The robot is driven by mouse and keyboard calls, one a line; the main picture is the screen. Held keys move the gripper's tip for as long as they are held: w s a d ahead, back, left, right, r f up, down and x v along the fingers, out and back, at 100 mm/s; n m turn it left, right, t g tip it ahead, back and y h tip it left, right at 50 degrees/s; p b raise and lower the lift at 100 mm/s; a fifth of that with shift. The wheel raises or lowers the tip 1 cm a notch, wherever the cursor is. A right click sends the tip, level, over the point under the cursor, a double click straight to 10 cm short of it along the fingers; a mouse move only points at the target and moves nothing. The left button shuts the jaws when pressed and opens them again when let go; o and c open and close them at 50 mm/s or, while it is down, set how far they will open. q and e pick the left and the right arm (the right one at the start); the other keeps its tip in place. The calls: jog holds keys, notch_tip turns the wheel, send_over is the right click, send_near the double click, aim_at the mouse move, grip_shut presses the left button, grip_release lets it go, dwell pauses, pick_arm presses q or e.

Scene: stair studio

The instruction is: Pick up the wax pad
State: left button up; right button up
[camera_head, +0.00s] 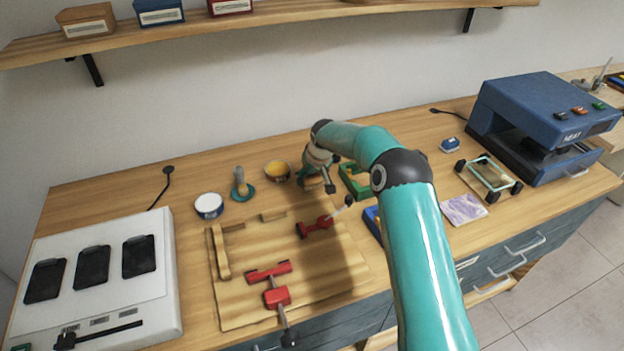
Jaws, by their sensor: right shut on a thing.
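My right gripper (318,182) is at the back middle of the wooden workbench (110,200), reaching in from the front right. It points down and is shut on a small orange-brown thing, which I take to be the wax pad (313,182). The gripper hides most of the pad, and I cannot tell whether it touches the bench. My left gripper is not in view.
A yellow-filled bowl (277,171), a teal-based stand (241,188) and a white-filled bowl (208,205) stand left of the gripper. A green tray (356,186) is close right. Red clamps (277,295) lie on a board (235,300) in front. A blue press (540,115) stands right.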

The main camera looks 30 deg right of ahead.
notch_tip(320, 180, up, 19)
jog(key=shift+p, duration=0.3)
jog(key=o, duration=0.5)
jog(key=c, duration=0.4)
jog(key=shift+o, duration=0.2)
